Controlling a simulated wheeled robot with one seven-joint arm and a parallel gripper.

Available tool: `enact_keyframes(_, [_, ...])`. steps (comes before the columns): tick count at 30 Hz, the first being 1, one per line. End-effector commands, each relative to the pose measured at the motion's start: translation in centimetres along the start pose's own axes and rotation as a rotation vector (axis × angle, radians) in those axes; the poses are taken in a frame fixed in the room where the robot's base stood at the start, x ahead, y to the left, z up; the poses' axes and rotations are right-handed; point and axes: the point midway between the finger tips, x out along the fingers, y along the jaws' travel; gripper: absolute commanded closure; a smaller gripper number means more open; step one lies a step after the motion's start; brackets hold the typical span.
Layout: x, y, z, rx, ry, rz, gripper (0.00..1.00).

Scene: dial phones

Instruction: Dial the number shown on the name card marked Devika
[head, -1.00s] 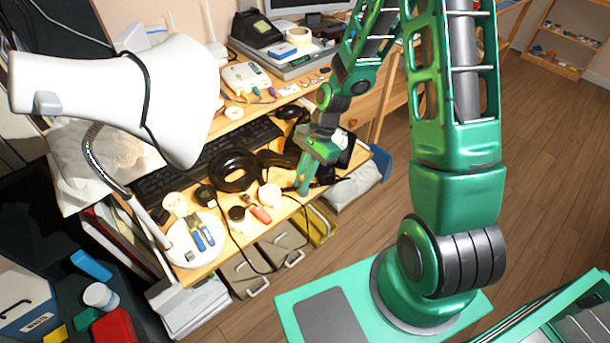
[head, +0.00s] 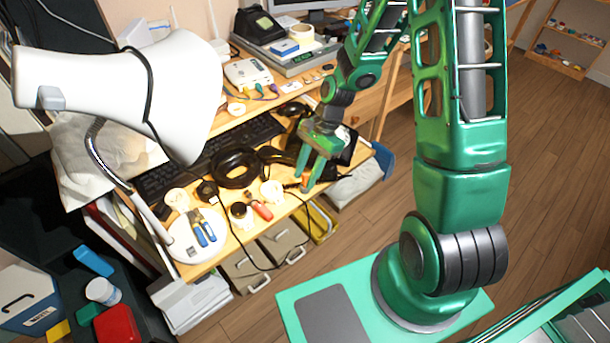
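A black desk phone (head: 258,27) stands at the back of the desk, on the raised level beside the monitor. Its keys are too small to read. I cannot make out a name card marked Devika. My gripper (head: 309,184) points down over the front right part of the desk, far from the phone. Its two green fingers show apart, with a small orange patch between or behind them; I cannot tell whether they touch anything.
A white lamp (head: 120,90) rises at the left. A dark keyboard (head: 215,155), a black coil (head: 236,168), pliers (head: 203,228) and a red-handled tool (head: 262,211) crowd the desk (head: 205,267). A white box with cables (head: 248,73) sits on the upper level. Open floor lies right.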

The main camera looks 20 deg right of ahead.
Motion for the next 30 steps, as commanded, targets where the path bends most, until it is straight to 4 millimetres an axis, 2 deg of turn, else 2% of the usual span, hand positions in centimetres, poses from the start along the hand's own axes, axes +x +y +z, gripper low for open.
enact_keyframes(9, [-6.0,-0.3,-0.2,0.0,0.002,-0.004,0.67])
enact_keyframes(15, [-8.5,-0.4,-0.2,0.0,0.002,-0.002,0.67])
enact_keyframes(21, [-9.4,-0.4,-0.1,0.0,0.0,0.0,0.67])
enact_keyframes(30, [-9.4,-0.4,-0.1,0.0,0.0,0.0,0.67])
